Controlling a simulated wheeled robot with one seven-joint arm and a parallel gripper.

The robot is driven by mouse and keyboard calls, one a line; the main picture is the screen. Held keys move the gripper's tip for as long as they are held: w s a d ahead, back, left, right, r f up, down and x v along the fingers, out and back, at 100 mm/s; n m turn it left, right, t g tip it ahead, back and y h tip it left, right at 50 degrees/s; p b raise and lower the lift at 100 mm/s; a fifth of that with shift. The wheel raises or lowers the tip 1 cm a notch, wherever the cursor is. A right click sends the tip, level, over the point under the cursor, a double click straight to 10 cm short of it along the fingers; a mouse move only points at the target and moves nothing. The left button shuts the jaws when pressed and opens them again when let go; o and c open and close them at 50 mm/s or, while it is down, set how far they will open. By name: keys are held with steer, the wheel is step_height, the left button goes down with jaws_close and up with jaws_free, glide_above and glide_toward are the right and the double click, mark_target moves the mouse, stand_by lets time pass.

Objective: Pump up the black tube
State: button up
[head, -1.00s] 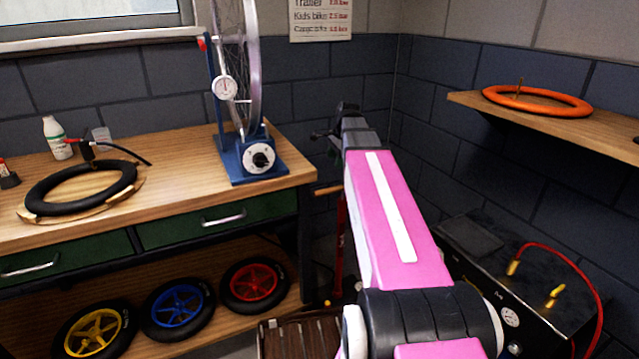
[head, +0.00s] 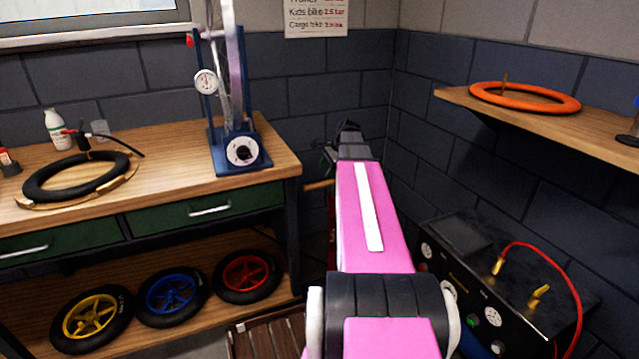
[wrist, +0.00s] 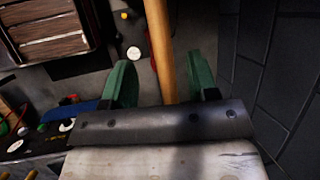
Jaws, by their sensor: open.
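The black tube (head: 75,178) lies on a light wooden holder on the left of the workbench. A dark piece with a red part (head: 70,133) and a short black hose sits by its upright valve; whether it is attached is unclear. A wooden bar handle (head: 319,185) shows beside the bench, with a red upright pump body mostly hidden behind my arm. In the wrist view my gripper (wrist: 162,80) is open, its green fingers on either side of the wooden handle (wrist: 159,40), apart from it. The handle's depth between the fingers is unclear.
A blue wheel stand (head: 240,155) with a gauge stands at the bench's right end. A black box (head: 500,290) with a red hose sits at right. An orange tube (head: 525,98) lies on the wall shelf (head: 570,122). Small wheels fill the lower shelf. A slatted wooden crate (head: 262,340) stands in front.

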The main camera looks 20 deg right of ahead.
mark_target(320, 183)
steer(key=x, duration=0.6)
steer(key=shift+f, duration=0.25)
steer(key=shift+c, duration=0.4)
steer(key=shift+r, duration=0.1)
jaws_close()
